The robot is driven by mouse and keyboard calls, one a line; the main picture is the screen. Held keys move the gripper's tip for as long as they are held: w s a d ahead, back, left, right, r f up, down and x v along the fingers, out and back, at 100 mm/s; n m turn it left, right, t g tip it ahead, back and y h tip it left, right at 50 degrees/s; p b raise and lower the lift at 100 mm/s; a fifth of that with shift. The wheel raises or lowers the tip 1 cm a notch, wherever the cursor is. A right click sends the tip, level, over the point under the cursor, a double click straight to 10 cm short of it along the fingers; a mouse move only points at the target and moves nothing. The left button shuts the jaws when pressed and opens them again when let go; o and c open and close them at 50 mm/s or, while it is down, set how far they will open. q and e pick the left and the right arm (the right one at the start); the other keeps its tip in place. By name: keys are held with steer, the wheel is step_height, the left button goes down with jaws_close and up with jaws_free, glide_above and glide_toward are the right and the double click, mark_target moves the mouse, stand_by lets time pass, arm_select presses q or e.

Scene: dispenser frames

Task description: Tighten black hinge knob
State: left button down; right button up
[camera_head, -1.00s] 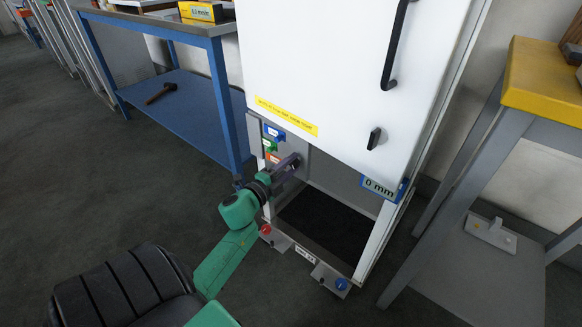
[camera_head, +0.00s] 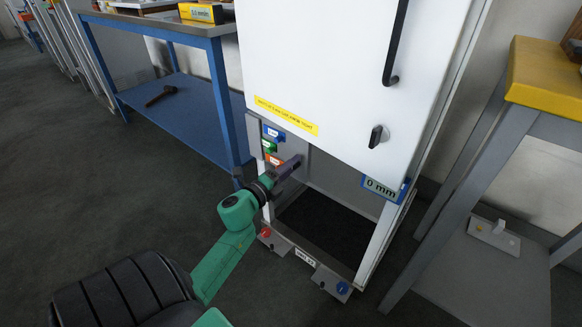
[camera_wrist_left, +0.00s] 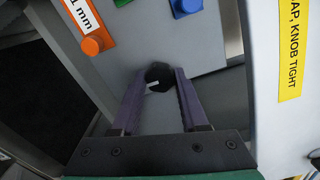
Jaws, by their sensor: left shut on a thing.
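The black hinge knob (camera_wrist_left: 158,76) is a dark faceted knob with a pale mark, on the grey panel in the left wrist view. My left gripper (camera_wrist_left: 159,82) is shut on it, with one purple finger on each side. In the head view my left gripper (camera_head: 296,163) reaches the grey panel at the lower left of the white cabinet (camera_head: 330,60), and its fingers hide the knob there. My right gripper is not in view.
Blue, green and orange tagged buttons sit beside the knob; the orange one (camera_wrist_left: 92,46) is close to the left finger. The cabinet's white door with a yellow label (camera_head: 287,116) hangs just right. A blue bench (camera_head: 180,100) stands left, a yellow-topped table (camera_head: 545,75) right.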

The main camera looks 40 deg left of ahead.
arm_select(q)
steer(key=shift+f, duration=0.1)
steer(key=shift+c, duration=2.2)
jaws_free()
steer(key=s+p, duration=0.1)
steer(key=s, duration=1.3)
steer(key=shift+s+d, duration=0.15)
steer(key=shift+s, duration=0.15)
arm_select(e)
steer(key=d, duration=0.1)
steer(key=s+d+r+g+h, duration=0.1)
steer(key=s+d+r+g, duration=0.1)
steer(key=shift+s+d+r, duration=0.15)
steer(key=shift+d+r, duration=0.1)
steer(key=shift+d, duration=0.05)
arm_select(q)
steer(key=shift+w, duration=0.1)
